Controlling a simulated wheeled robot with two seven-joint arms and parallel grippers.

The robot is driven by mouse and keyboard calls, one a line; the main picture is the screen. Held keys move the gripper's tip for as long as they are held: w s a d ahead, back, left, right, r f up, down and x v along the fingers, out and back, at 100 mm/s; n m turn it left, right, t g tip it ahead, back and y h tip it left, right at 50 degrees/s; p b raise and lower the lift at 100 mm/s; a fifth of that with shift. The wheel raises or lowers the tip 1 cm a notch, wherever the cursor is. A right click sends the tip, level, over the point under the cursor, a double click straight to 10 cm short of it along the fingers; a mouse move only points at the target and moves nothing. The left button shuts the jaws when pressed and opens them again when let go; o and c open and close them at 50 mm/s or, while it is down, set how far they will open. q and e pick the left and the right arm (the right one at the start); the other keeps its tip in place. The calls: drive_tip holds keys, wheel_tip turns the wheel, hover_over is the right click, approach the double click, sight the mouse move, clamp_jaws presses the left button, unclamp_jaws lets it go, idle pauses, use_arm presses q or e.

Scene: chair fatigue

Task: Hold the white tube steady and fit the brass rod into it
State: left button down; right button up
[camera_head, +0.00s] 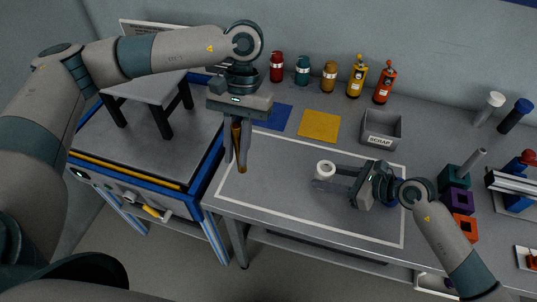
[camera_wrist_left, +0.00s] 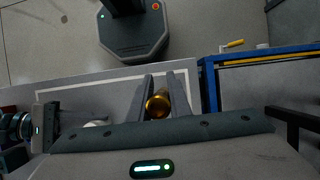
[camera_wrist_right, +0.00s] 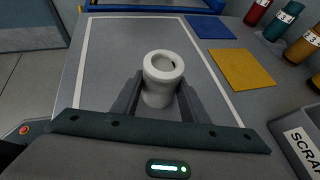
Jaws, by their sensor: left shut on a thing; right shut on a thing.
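My left gripper (camera_head: 239,160) is shut on the brass rod (camera_head: 237,135) and holds it upright above the left side of the table's white outline. The rod's round end shows between the fingers in the left wrist view (camera_wrist_left: 158,104). My right gripper (camera_head: 335,178) is shut on the white tube (camera_head: 325,169), which stands upright inside the outline. In the right wrist view the tube (camera_wrist_right: 163,68) shows its open top, with a dark hole, between the fingers. The rod and the tube are apart, with the rod to the left of the tube. The tube's base is partly hidden.
A grey scrap bin (camera_head: 381,140), a yellow mat (camera_head: 319,125) and a blue mat (camera_head: 274,117) lie behind the tube. Several bottles (camera_head: 357,78) stand along the back. Coloured blocks (camera_head: 460,201) stand at right. A stool (camera_head: 150,92) stands on the blue-edged bench at left.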

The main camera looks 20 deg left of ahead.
use_arm(q)
drive_tip(key=w+d+r+n+h, duration=0.15)
drive_tip(key=w+d+n, duration=0.3)
drive_tip(key=d, duration=0.55)
wheel_tip(320, 180, up, 2)
drive_tip(key=n+t+h, duration=0.1)
drive_tip(key=n+h, duration=0.1)
drive_tip(key=n, duration=0.3)
hover_over(331, 165)
drive_tip(key=s, duration=0.3)
drive_tip(key=shift+w+m, duration=0.25)
drive_tip(key=shift+f, duration=0.2)
drive_tip(key=shift+f, duration=1.8)
drive_tip(key=shift+f, duration=3.9)
drive_tip(key=c, duration=1.6)
unclamp_jaws()
drive_tip(key=shift+o, duration=0.2)
drive_tip(key=shift+s+f, duration=0.1)
drive_tip(key=shift+a, duration=0.1)
